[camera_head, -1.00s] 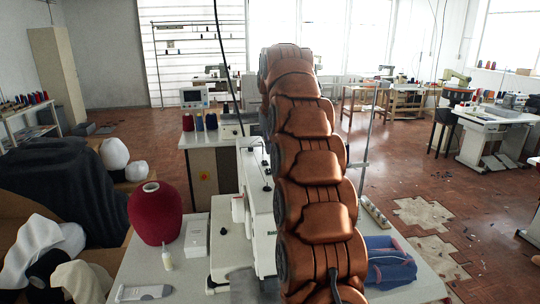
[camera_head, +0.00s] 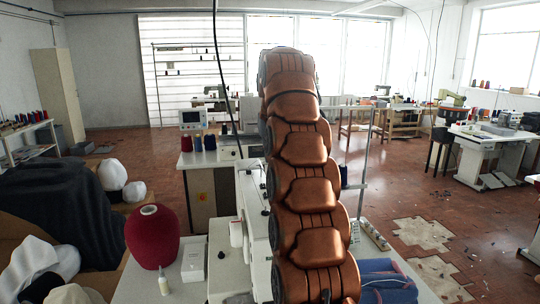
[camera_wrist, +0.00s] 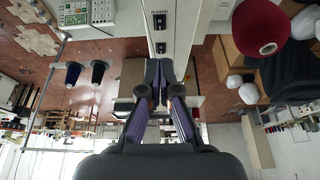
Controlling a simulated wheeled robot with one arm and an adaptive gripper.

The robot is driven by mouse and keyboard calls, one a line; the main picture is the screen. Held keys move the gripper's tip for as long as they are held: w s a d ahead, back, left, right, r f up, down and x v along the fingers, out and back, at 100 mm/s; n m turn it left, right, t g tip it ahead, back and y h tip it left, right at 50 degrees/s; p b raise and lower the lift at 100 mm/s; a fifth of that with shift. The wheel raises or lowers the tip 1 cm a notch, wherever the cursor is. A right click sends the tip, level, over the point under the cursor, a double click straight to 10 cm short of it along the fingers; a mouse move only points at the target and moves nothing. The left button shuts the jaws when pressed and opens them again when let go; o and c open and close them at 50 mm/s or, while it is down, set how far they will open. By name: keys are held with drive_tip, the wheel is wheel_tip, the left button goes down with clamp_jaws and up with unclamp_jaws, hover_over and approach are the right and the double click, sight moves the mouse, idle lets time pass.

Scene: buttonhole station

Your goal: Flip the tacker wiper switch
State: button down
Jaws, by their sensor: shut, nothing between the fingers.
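The white tacker machine (camera_head: 251,207) stands on the table, partly hidden behind my copper-coloured arm. In the wrist view, which appears upside down, a white machine face (camera_wrist: 178,35) carries two dark switches, an outer one (camera_wrist: 159,21) and one nearer my fingers (camera_wrist: 163,47). Their labels are too small to read, so I cannot tell which is the wiper switch or its position. My gripper (camera_wrist: 160,82) is shut and empty. Its fingertips appear just below the nearer switch in the picture; contact cannot be told. The arm hides the gripper in the head view.
A red yarn cone (camera_head: 152,236), a small white box (camera_head: 193,259) and a small bottle (camera_head: 163,281) stand left of the machine. Folded blue cloth (camera_head: 388,282) lies at right. A thin metal stand (camera_head: 364,165) rises beside my arm. A second workstation (camera_head: 205,172) is behind.

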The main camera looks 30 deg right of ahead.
drive_tip(key=s+a+f+n+g+y, duration=0.1)
drive_tip(key=s+a+f+n, duration=0.1)
drive_tip(key=s+a+f, duration=0.5)
drive_tip(key=s+a+f+n+g+y, duration=0.1)
drive_tip(key=s+a+f+g, duration=0.1)
drive_tip(key=s+a, duration=0.8)
drive_tip(key=s+a+f+g, duration=0.1)
drive_tip(key=s+a+f, duration=0.2)
drive_tip(key=s+f, duration=0.2)
drive_tip(key=s+a+f+n, duration=0.1)
drive_tip(key=s+a+f, duration=0.1)
drive_tip(key=s+f, duration=0.4)
drive_tip(key=s+a+f+g, duration=0.1)
drive_tip(key=s+a+f, duration=0.2)
drive_tip(key=s, duration=1.1)
wheel_tip(320, 180, down, 2)
drive_tip(key=shift+a+f+n+g, duration=0.15)
drive_tip(key=shift+a+n+g, duration=0.15)
